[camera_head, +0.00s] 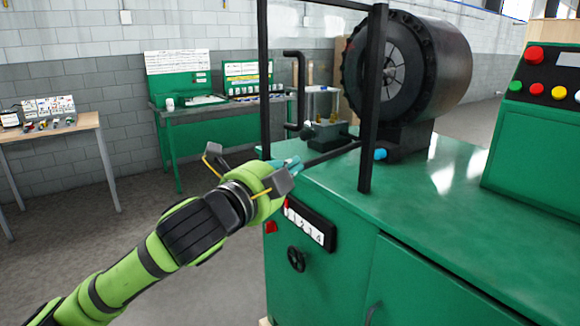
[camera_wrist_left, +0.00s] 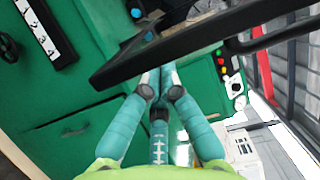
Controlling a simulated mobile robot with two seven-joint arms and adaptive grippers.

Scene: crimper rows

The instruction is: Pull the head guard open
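The head guard (camera_head: 374,105) is a black upright frame with a bent handle, standing before the dark round crimper head (camera_head: 405,65) on the green machine. Its dark bar crosses the upper part of the left wrist view (camera_wrist_left: 205,38). My left gripper (camera_head: 293,163), with teal fingers, is at the guard's lower bar, below the handle (camera_head: 297,90). In the left wrist view its fingers (camera_wrist_left: 160,76) converge, with tips close together at the bar's lower edge. Whether the bar is between them cannot be made out. My right gripper is not in view.
The green machine top (camera_head: 450,190) extends right to a control panel (camera_head: 545,88) with coloured buttons. A numbered plate (camera_head: 310,228) and a black knob (camera_head: 296,259) are on the machine's front. A green workbench (camera_head: 170,112) and a wooden table (camera_head: 50,133) stand behind left, with open floor between.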

